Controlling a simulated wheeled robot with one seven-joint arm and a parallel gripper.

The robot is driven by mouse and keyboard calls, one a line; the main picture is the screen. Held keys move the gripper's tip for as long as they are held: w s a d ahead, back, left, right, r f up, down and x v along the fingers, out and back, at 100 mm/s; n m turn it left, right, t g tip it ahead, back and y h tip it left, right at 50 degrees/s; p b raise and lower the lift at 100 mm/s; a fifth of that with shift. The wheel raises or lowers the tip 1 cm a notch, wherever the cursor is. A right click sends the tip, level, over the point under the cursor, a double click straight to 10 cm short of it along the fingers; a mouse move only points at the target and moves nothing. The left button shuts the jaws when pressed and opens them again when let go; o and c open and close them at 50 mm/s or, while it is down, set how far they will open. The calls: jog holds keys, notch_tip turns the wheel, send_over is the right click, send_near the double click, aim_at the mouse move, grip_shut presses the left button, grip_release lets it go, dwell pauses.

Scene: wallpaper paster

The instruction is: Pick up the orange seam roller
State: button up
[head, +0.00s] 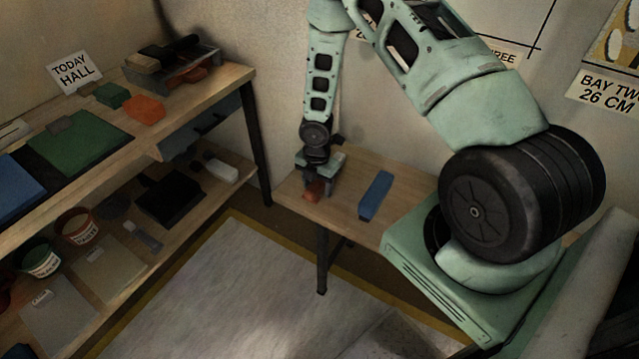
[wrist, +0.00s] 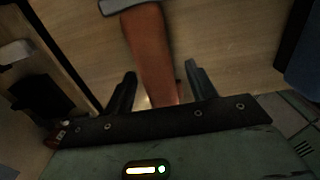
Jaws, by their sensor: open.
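The orange seam roller (head: 313,193) lies on the small wooden bench beneath my gripper. In the wrist view its long orange body (wrist: 149,50) runs from the top edge down between my fingers, with a grey part at its far end. My gripper (head: 320,182) points down over it, and the same gripper (wrist: 160,82) shows open in the wrist view, one finger on each side of the orange body. I cannot tell whether either finger touches it. Its near end is hidden behind the gripper's dark palm bar.
A blue bar (head: 376,195) lies on the bench to the right of my gripper. At left, a shelf unit (head: 215,97) holds an orange block (head: 144,109), a green block (head: 111,95), a dark tray (head: 172,69), pots and a sign (head: 74,71). A pale floor sheet (head: 235,290) lies in front.

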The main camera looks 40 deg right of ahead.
aim_at(317, 183)
jog(key=c, duration=1.1)
jog(key=shift+o, duration=0.2)
notch_tip(317, 183, up, 11)
jog(key=shift+f+p, duration=0.2)
jog(key=shift+p, duration=0.65)
